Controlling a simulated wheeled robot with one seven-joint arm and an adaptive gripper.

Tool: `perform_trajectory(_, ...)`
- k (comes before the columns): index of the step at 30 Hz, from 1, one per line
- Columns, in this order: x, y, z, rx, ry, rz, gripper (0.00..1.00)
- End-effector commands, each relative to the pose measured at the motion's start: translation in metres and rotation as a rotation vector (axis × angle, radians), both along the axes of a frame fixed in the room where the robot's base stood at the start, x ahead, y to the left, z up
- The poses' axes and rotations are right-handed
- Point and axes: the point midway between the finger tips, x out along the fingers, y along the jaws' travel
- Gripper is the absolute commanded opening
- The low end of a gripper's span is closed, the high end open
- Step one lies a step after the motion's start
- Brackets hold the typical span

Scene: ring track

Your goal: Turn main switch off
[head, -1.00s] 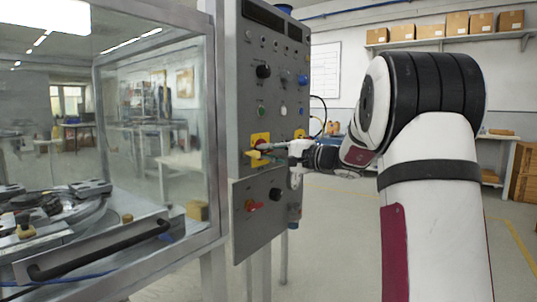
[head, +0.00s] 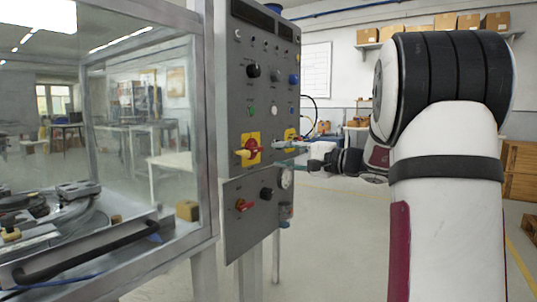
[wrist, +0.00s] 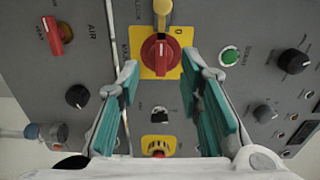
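The main switch (head: 250,147) is a red rotary knob on a yellow square plate on the grey control panel. In the wrist view the main switch (wrist: 160,54) shows its yellow-tipped handle pointing to the top of the picture. A "0" is printed near the plate's right corner there. In the head view the yellow tip points left.
A red AIR valve (wrist: 59,31), black knobs and a green button (wrist: 229,56) surround the switch. A yellow-plated button (wrist: 157,146) shows between the fingers. A glass-walled enclosure (head: 215,120) stands left of the panel. The floor right of it (head: 330,240) is clear.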

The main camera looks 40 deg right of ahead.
Motion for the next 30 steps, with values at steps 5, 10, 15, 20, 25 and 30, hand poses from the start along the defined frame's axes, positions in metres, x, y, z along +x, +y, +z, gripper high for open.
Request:
perform_trajectory(5, -0.024, -0.009, 0.000, 0.000, 0.000, -0.001, 0.33)
perform_trajectory(10, -0.034, -0.012, 0.000, 0.000, 0.001, 0.000, 0.33)
perform_trajectory(15, -0.034, -0.012, 0.000, 0.000, 0.000, 0.000, 0.33)
perform_trajectory(20, -0.034, -0.012, 0.000, 0.000, 0.000, 0.000, 0.33)
perform_trajectory(25, -0.034, -0.012, 0.000, 0.000, 0.000, 0.000, 0.33)
perform_trajectory(30, -0.033, 0.002, 0.000, -0.008, 0.014, 0.027, 0.33)
